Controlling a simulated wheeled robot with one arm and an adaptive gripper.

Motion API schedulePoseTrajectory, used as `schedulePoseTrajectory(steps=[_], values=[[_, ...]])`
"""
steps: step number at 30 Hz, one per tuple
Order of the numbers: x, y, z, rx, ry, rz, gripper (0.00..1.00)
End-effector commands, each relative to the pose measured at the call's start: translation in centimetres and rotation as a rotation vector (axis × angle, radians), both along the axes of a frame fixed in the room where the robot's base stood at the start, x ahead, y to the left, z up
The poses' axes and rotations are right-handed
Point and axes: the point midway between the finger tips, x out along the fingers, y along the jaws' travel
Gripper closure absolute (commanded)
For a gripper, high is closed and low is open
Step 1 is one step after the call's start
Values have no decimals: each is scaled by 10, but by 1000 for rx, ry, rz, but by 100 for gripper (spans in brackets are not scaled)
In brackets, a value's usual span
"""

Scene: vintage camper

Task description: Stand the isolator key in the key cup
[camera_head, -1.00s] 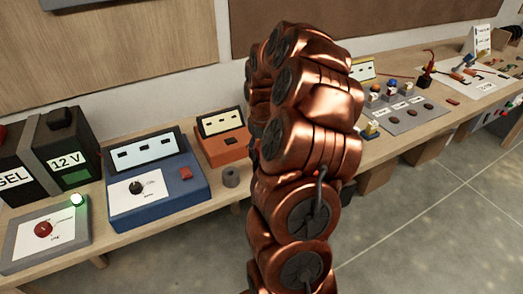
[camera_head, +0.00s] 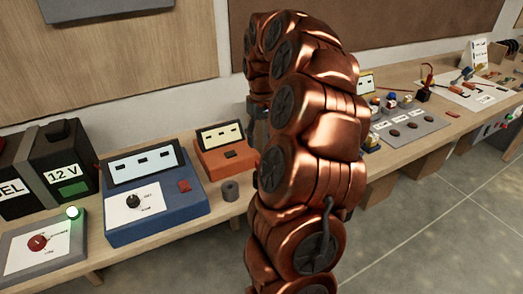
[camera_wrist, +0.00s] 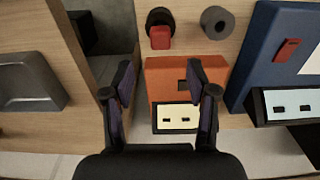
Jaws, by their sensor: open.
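A red-topped piece (camera_wrist: 160,37) with a dark round part behind it lies on the bench, near the top of the wrist view. It looks like the isolator key, but I cannot tell for sure. The grey cup (camera_wrist: 215,20) with a dark round opening, likely the key cup, stands just right of it; it also shows in the head view (camera_head: 230,190), and its opening looks empty. My gripper (camera_wrist: 160,72) is open and empty, above the orange box and short of the red piece. My arm hides the red piece in the head view.
An orange box with a display (camera_head: 223,150) and a blue unit (camera_head: 150,195) stand beside the cup. A panel with a red round knob (camera_head: 38,242) and lit green lamp is at far left. A battery (camera_head: 62,160) stands behind.

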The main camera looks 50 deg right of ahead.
Motion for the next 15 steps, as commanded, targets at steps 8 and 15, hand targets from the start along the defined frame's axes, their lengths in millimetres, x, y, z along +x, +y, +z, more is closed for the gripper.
schedulePoseTrajectory(steps=[8,15], values=[[0,1,17,2,2,2,42],[0,11,20,3,2,18,42]])
